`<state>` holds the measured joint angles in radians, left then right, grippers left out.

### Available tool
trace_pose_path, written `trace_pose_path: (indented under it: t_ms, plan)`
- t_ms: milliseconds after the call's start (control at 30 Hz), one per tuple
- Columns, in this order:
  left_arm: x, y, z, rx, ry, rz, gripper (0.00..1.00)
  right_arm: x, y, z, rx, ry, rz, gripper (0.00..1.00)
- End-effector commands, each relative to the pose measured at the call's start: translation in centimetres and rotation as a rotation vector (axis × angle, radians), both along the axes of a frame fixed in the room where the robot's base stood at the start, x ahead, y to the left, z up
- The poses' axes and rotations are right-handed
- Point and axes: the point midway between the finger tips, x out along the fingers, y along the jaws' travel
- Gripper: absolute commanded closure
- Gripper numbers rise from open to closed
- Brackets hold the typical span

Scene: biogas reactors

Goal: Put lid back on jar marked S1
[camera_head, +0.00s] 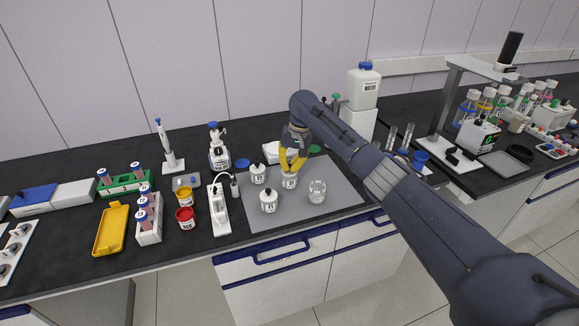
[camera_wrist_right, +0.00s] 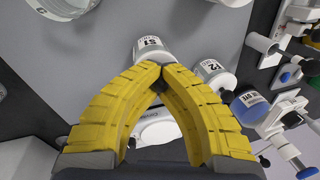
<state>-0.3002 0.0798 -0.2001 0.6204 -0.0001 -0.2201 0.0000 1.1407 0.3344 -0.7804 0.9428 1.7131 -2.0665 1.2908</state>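The jar marked S1 (camera_wrist_right: 150,46) is a small white-labelled jar; in the head view it stands on the grey mat (camera_head: 335,178) as the middle jar (camera_head: 290,183). My right gripper (camera_head: 291,171) is directly above it, pointing down. In the right wrist view its yellow fingers (camera_wrist_right: 155,70) converge at the tips, at the top of the jar. The lid's knob is hidden between the tips, and I cannot see a gap between lid and jar. No separate lid for S1 shows elsewhere. My left gripper is not in view.
Two lidded jars with black knobs (camera_head: 258,174) (camera_head: 268,202) stand left of S1, and an open glass beaker (camera_head: 317,192) stands to its right. A white device (camera_head: 275,151) is behind. Tube racks and red and yellow cups are farther left.

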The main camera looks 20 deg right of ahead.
Motion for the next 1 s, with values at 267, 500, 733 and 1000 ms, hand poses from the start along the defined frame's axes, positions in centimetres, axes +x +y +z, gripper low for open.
trace_pose_path:
  t_ms: [267,500,733,1000]
  plan:
    - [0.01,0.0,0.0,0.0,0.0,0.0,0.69,-0.01,-0.03,-0.15,0.0,0.0,0.0,1.0]
    - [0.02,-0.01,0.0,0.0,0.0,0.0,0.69,-0.01,-0.03,-0.15,0.0,0.0,0.0,1.0]
    - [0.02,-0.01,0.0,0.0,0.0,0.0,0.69,-0.01,-0.04,-0.19,-0.001,0.0,0.0,1.0]
    - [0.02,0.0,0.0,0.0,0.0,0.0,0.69,-0.01,-0.03,-0.19,0.0,0.0,0.0,0.93]
